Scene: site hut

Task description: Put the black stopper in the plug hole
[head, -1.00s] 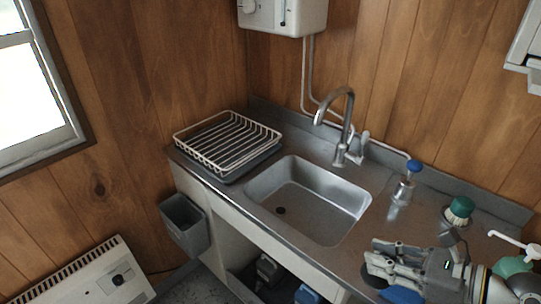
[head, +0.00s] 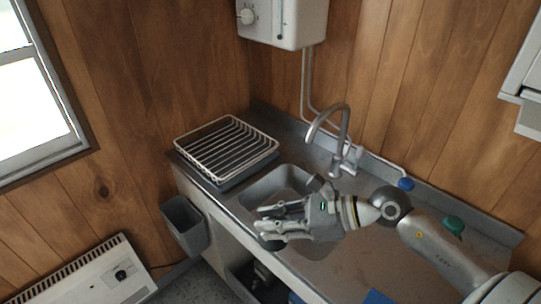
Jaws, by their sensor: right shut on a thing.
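The steel sink (head: 275,181) is set in the worktop, and its near right part is hidden behind my right gripper. The plug hole is hidden behind the gripper too. My right gripper (head: 262,226) is over the front of the sink, fingers pointing left. It is shut on a dark, round thing, which looks like the black stopper (head: 270,244), showing just under the fingertips. I cannot tell how high it is above the basin. My left gripper is out of view.
A white wire dish rack (head: 226,147) stands left of the sink. The tap (head: 343,130) rises behind the basin. A blue-topped item (head: 406,184) and a green-topped item (head: 454,225) are partly hidden by my right arm. A grey bin (head: 185,225) hangs at the counter's left front.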

